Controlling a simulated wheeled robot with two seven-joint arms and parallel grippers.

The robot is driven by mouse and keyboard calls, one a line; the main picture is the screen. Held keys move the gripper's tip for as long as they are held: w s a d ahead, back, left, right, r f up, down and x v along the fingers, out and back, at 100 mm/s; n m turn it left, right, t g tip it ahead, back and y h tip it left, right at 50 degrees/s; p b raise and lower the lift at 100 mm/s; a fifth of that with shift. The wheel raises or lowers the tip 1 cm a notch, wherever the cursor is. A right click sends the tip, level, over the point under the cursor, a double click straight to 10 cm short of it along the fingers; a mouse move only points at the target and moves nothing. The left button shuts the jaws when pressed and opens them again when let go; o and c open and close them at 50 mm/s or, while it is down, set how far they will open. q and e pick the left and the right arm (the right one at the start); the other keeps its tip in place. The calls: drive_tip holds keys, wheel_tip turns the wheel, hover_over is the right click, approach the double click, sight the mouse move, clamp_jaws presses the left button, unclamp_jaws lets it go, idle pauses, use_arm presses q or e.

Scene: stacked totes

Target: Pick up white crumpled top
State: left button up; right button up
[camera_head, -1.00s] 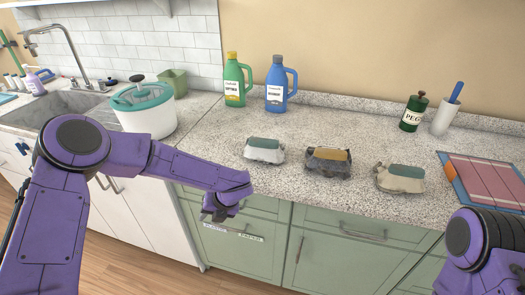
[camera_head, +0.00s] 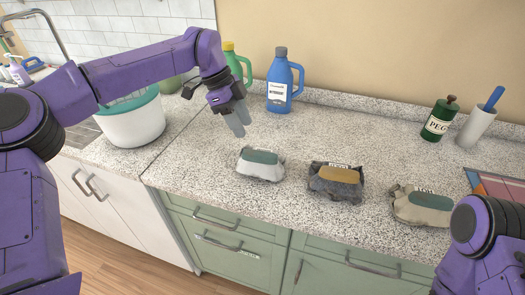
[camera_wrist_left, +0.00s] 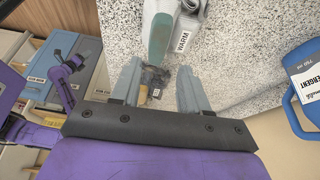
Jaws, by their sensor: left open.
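The white crumpled top (camera_head: 258,172) lies on the speckled counter as a small bundle with a green band across it. In the left wrist view it appears at the top, with its green band (camera_wrist_left: 158,35) and a tag reading WARM. My left gripper (camera_head: 237,122) is open and empty above the counter, a little behind and left of the top, fingers pointing down. Its two fingers also show in the left wrist view (camera_wrist_left: 160,82), apart, with the top beyond their tips. My right arm shows at lower right, but its gripper is out of view.
A dark grey bundle with a tan band (camera_head: 336,183) and a beige bundle (camera_head: 420,206) lie to the right. Blue (camera_head: 282,82) and green (camera_head: 233,62) bottles stand behind. A white pot (camera_head: 133,122) stands left. The counter's middle is clear.

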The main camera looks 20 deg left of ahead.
sight(257, 154)
use_arm(q)
drive_tip(key=p+x, duration=0.1)
drive_tip(key=x, duration=0.2)
drive_tip(key=shift+s+d+f, duration=0.15)
drive_tip(key=shift+d+f, duration=0.15)
drive_tip(key=shift+s+d+f, duration=0.1)
drive_tip(key=shift+f, duration=0.25)
drive_tip(key=p+x, duration=0.1)
drive_tip(key=x, duration=0.1)
drive_tip(key=p+x, duration=0.1)
drive_tip(key=x, duration=0.2)
drive_tip(key=shift+w+f, duration=0.15)
drive_tip(key=shift+w, duration=0.1)
drive_tip(key=shift+f, duration=0.2)
clamp_jaws()
use_arm(e)
drive_tip(key=r, duration=0.3)
drive_tip(key=shift+s+d+r, duration=0.15)
drive_tip(key=shift+s+r, duration=0.1)
